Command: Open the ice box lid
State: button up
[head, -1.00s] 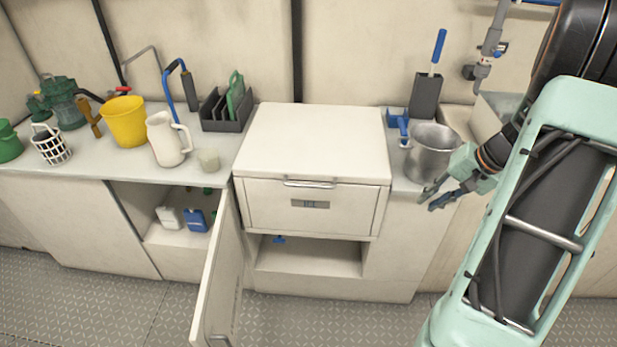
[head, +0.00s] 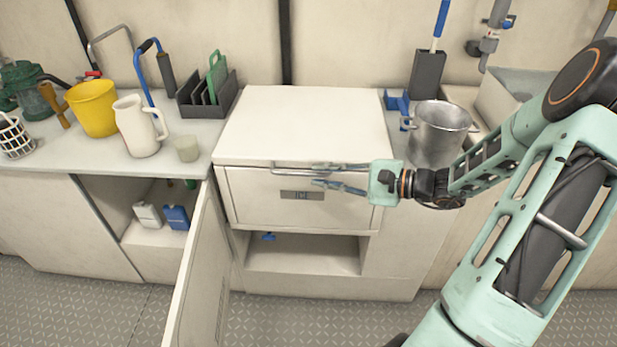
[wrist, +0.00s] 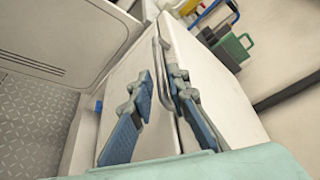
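The white ice box has a flat lid (head: 305,120), which lies shut, and a front panel (head: 250,200) with a small ICE label (head: 302,195). A metal handle (head: 283,166) runs along the lid's front edge. My gripper (head: 316,175) is in front of the box, pointing left, with its fingers apart near the handle's right part, which they partly hide. In the wrist view, the handle (wrist: 157,55) runs between the two open blue-grey fingers (wrist: 159,85), with the lid (wrist: 205,75) on the right. I cannot tell whether either finger touches the handle.
A metal pot (head: 438,135) stands right of the box, close to my arm. A white pitcher (head: 135,128), a cup (head: 187,148) and a dark rack (head: 208,98) stand on the left counter. An open cupboard door (head: 195,265) juts out below left.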

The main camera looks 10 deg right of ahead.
aim_at(315, 174)
jog(key=x, duration=0.4)
jog(key=shift+b, duration=0.35)
jog(key=shift+c, duration=0.7)
grip_shut()
